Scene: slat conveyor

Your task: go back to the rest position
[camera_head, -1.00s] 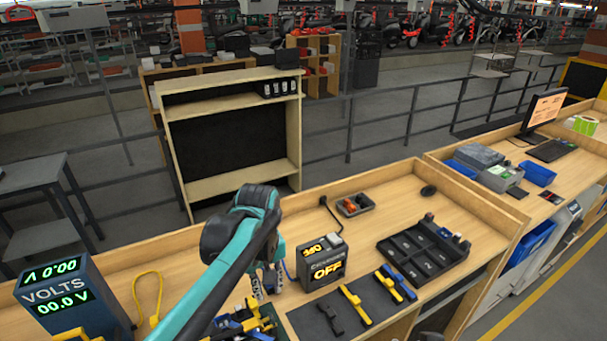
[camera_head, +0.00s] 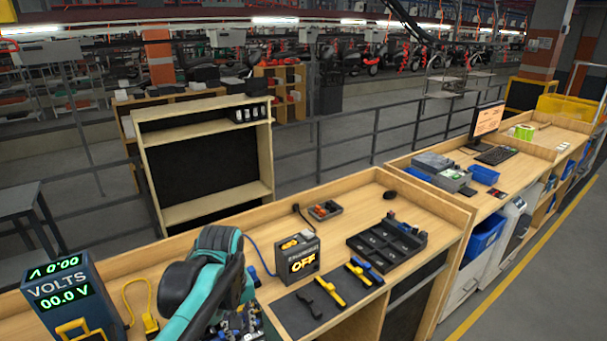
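My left arm comes in from the bottom left in the head view, a teal and black arm bent over the front of the wooden workbench (camera_head: 345,205). My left gripper (camera_head: 243,318) is low beside the arm's elbow, near the bottom edge, partly hidden and hard to make out among dark parts there. I cannot tell whether its fingers are open or shut, and I see nothing clearly held. My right gripper is not in view.
A voltmeter box (camera_head: 62,290) stands left of my arm. A box reading OFF (camera_head: 303,262) stands to the right, behind a dark mat (camera_head: 283,312) with clamps. A black sectioned tray (camera_head: 385,243) lies further right.

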